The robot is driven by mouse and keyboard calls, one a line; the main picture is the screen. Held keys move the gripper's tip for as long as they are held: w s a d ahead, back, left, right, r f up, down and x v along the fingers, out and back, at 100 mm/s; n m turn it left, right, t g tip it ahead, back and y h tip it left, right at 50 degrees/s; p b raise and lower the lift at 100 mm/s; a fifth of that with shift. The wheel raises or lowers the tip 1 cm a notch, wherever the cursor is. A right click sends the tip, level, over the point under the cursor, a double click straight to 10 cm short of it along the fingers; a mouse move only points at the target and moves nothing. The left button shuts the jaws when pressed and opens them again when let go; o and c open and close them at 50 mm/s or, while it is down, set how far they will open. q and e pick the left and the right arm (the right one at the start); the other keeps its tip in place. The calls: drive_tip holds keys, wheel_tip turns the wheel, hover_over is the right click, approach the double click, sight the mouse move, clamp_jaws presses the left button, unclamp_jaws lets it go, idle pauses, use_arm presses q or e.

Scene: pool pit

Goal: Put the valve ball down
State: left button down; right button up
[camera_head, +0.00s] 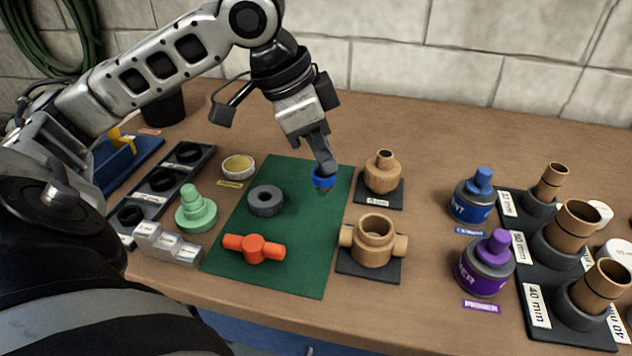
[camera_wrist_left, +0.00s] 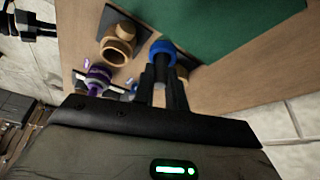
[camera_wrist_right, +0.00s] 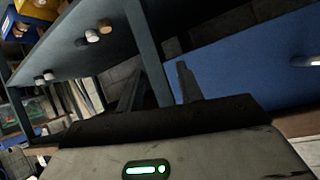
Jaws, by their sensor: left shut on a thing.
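The blue valve ball (camera_head: 323,179) is held between the fingertips of my left gripper (camera_head: 321,166), which points down over the far right part of the green mat (camera_head: 300,215). The ball also shows between the fingers in the left wrist view (camera_wrist_left: 162,47). Part of it is hidden by the fingers. I cannot tell whether it touches the mat. My right gripper (camera_wrist_right: 158,85) shows only in the right wrist view, with its fingers apart and nothing seen between them.
On the mat lie a grey ring (camera_head: 265,201) and an orange-red handle (camera_head: 254,248). A tan valve body (camera_head: 373,241) and a tan fitting (camera_head: 382,173) stand on dark pads to the right. A green stepped part (camera_head: 196,210) stands left. The mat's near right part is clear.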

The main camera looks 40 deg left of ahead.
use_arm(q)
drive_tip(key=shift+w+a+f, duration=0.3)
drive_tip(key=shift+a+f, duration=0.3)
drive_tip(key=shift+f, duration=0.2)
drive_tip(key=f+b, duration=0.1)
drive_tip(key=a+f+b, duration=0.1)
drive_tip(key=f, duration=0.1)
drive_tip(key=shift+w+f, duration=0.1)
drive_tip(key=shift+w, duration=0.05)
drive_tip(key=shift+d+f, duration=0.1)
drive_tip(key=shift+f, duration=0.25)
drive_tip(key=shift+f, duration=0.2)
drive_tip(key=c, duration=1.4)
unclamp_jaws()
drive_tip(key=shift+c, duration=0.2)
drive_tip(key=shift+r, duration=0.15)
drive_tip(key=v, duration=1.2)
